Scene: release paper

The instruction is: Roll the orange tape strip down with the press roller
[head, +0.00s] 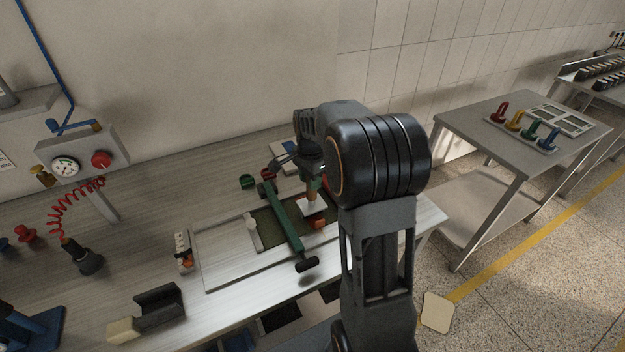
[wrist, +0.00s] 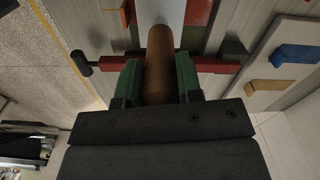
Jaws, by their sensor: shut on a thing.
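My gripper (wrist: 158,82) is shut on a brown wooden handle (wrist: 159,52), which stands between its two green finger pads in the wrist view. I take this for the press roller's handle. In the head view my gripper (head: 317,182) is over the right end of a dark green mat (head: 270,230), partly hidden by my arm. A white piece (head: 310,206) shows directly below the handle; whether it touches the mat is unclear. A small orange piece (head: 319,224) lies just in front of it, perhaps the tape strip's end. It also seems to show in the wrist view (wrist: 127,13).
A long green bar (head: 283,216) with a black grip (head: 307,264) crosses the mat, left of my gripper. A grey holder (head: 159,305) and an orange-and-white item (head: 183,251) stand at the left. A side table (head: 470,125) is at right.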

